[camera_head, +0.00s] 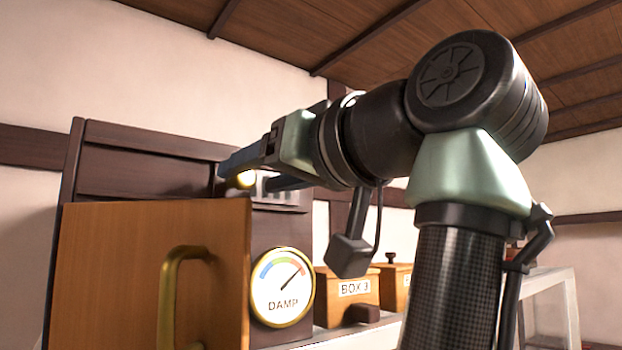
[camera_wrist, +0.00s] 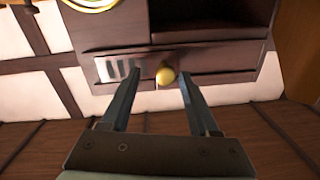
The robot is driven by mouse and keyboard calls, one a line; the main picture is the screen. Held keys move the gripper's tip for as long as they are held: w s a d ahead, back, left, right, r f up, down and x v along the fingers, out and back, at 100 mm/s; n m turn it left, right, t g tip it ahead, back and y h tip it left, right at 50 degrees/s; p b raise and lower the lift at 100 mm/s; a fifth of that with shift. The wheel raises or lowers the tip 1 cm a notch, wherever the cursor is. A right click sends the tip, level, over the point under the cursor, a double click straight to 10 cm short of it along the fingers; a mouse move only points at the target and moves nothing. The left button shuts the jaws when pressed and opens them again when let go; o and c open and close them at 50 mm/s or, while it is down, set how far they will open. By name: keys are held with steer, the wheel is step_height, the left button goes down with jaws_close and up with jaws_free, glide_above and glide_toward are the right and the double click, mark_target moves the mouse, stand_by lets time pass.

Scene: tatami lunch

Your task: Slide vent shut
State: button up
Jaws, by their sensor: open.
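The vent is a slotted strip (camera_wrist: 120,69) on the dark wooden cabinet, with pale slots showing to the left of a round yellow knob (camera_wrist: 165,77) in the wrist view. In the head view, part of the vent (camera_head: 287,192) and the lit knob (camera_head: 245,179) show behind my gripper (camera_head: 248,168). My gripper (camera_wrist: 158,80) is open, with one finger on each side of the knob in the wrist view. I see a gap between the knob and each finger. Whether the fingertips reach past the knob in depth is hard to tell.
A light wooden door (camera_head: 130,275) with a brass handle (camera_head: 172,290) stands open at the cabinet front. A DAMP dial (camera_head: 282,287) sits below the vent.

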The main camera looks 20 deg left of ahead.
steer(key=shift+s, duration=0.1)
steer(key=shift+s+d, duration=0.1)
steer(key=b+v, duration=0.6)
steer(key=v, duration=0.6)
steer(key=shift+d, duration=0.35)
steer(key=w+d+f+m+t+h+b, duration=0.35)
steer(key=w+f+m+t+h, duration=0.35)
steer(key=w+f+t, duration=0.4)
steer(key=s+d+f+m+t+h+b, duration=0.1)
steer(key=s+f+m+t+h+b, duration=0.1)
steer(key=s+f+t+h, duration=0.4)
steer(key=s+f+h, duration=0.1)
steer(key=s+f, duration=0.3)
steer(key=s, duration=0.4)
steer(key=shift+d+h, duration=0.4)
